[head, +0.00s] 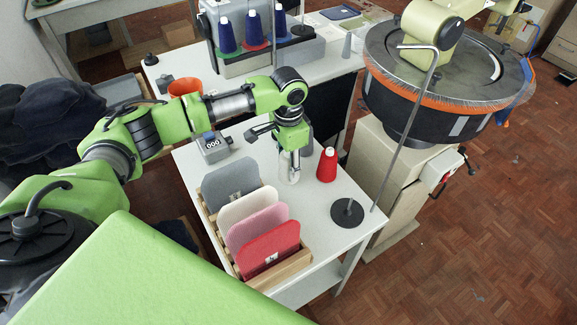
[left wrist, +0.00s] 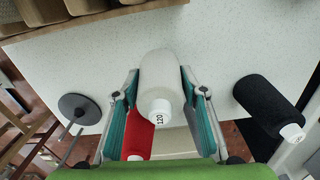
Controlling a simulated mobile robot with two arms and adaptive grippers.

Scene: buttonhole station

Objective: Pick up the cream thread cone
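The cream thread cone (left wrist: 163,78) stands upright on the white table, its white top marked 120. In the head view the cream cone (head: 289,176) shows under my left gripper (head: 289,158). In the left wrist view the fingers of the left gripper (left wrist: 160,90) lie on either side of the cone, very close to it. I cannot tell whether the pads touch it. A red cone (head: 327,165) stands just right of it; it also shows behind the cream cone in the left wrist view (left wrist: 138,132). A black cone (left wrist: 268,104) stands nearby. My right gripper is not in view.
A wooden rack (head: 277,272) with grey, cream, pink and red panels stands in front. A rod on a round black base (head: 347,212) is at the right edge. A counter (head: 212,146) stands left. A large round machine (head: 443,75) is behind right.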

